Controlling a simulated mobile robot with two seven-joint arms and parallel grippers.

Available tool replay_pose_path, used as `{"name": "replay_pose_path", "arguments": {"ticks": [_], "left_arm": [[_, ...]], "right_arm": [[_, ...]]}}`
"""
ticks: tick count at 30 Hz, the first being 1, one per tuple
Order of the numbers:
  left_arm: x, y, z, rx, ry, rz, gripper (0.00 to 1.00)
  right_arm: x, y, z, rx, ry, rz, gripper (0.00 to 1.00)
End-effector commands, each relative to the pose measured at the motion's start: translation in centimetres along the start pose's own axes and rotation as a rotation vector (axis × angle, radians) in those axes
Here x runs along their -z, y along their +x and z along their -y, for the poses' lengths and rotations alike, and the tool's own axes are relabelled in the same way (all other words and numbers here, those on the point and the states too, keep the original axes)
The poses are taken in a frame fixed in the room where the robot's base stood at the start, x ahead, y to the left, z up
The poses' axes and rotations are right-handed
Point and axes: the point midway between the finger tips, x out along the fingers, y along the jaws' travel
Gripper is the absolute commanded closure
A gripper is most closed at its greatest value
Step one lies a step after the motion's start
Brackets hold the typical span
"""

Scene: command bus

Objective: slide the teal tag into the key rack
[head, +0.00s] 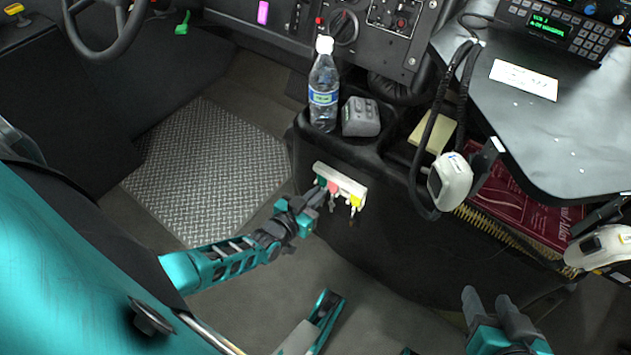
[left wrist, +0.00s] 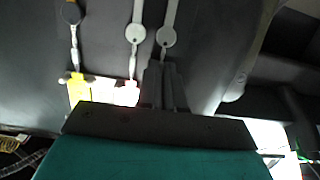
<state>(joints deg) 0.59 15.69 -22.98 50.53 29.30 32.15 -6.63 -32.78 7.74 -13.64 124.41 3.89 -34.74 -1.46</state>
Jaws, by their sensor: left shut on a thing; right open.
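The white key rack (head: 347,181) is fixed to the front of the dark console in the head view. A red tag (head: 334,187) and a yellow tag (head: 355,201) sit in it with keys hanging below. My left gripper (head: 313,195) is at the rack's left end, shut on the teal tag (head: 321,181), which is mostly hidden by the fingers. I cannot tell how far the tag is in its slot. The left wrist view shows the closed fingers (left wrist: 162,85) beside the red tag (left wrist: 127,95), with a silver key (left wrist: 166,37) by them. My right gripper (head: 489,305) is open and empty at the lower right.
A water bottle (head: 323,85) and a grey device (head: 361,117) stand on the console above the rack. A handset (head: 450,181) with a looped black cord hangs right of the rack. The floor left of the console is clear.

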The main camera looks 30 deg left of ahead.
Motion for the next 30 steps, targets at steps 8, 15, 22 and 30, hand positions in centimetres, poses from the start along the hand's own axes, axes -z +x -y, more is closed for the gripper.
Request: {"name": "replay_pose_path", "arguments": {"ticks": [8, 15, 22, 30], "left_arm": [[-0.05, 0.03, 0.0, 0.0, 0.001, -0.001, 0.89], [-0.06, 0.03, 0.01, 0.0, 0.001, -0.001, 0.66], [-0.08, 0.02, 0.02, 0.0, 0.001, 0.0, 0.64], [-0.08, 0.01, 0.03, 0.0, 0.001, 0.0, 0.64]], "right_arm": [[0.04, 0.02, 0.0, 0.0, 0.0, -0.001, 0.51], [0.31, 0.11, -0.04, 0.0, -0.002, -0.007, 0.51], [0.51, 0.17, -0.09, -0.001, -0.003, -0.011, 0.51], [0.49, 0.16, -0.08, -0.001, -0.003, -0.01, 0.51]]}}
